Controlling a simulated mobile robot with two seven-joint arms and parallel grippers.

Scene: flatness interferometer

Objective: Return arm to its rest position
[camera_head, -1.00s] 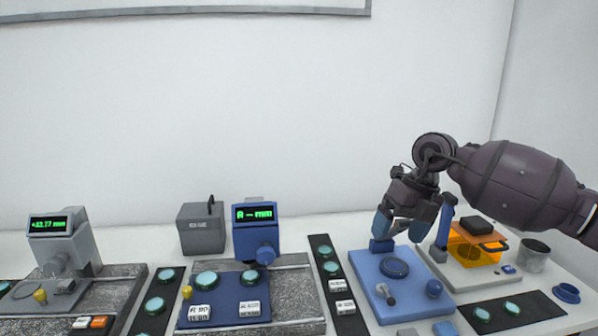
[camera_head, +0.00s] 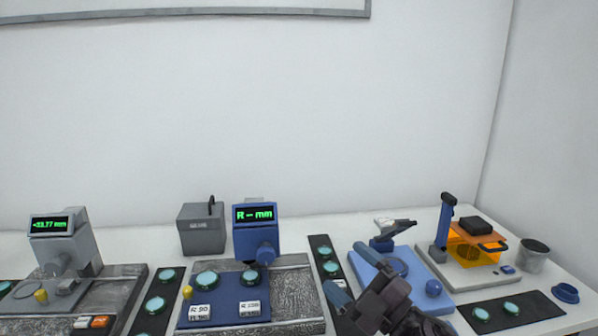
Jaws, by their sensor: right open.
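My right gripper (camera_head: 352,275) is low in the front of the head view, with its two blue-grey fingers apart and nothing seen between them. It appears in front of the left part of the blue fixture (camera_head: 438,301) and hides some of it. The fixture has a round disc (camera_head: 397,266), a blue knob (camera_head: 433,288) and a grey tilted piece (camera_head: 396,229) on a post at its back. I cannot tell whether the gripper touches anything. My left gripper is not in view.
A blue gauge (camera_head: 256,240) with a lit display stands left of the gripper, and a grey gauge (camera_head: 65,247) stands at far left. A grey box (camera_head: 202,232) is behind. An orange-shielded stand (camera_head: 472,249), a grey cup (camera_head: 532,256) and a blue ring (camera_head: 565,293) are at right.

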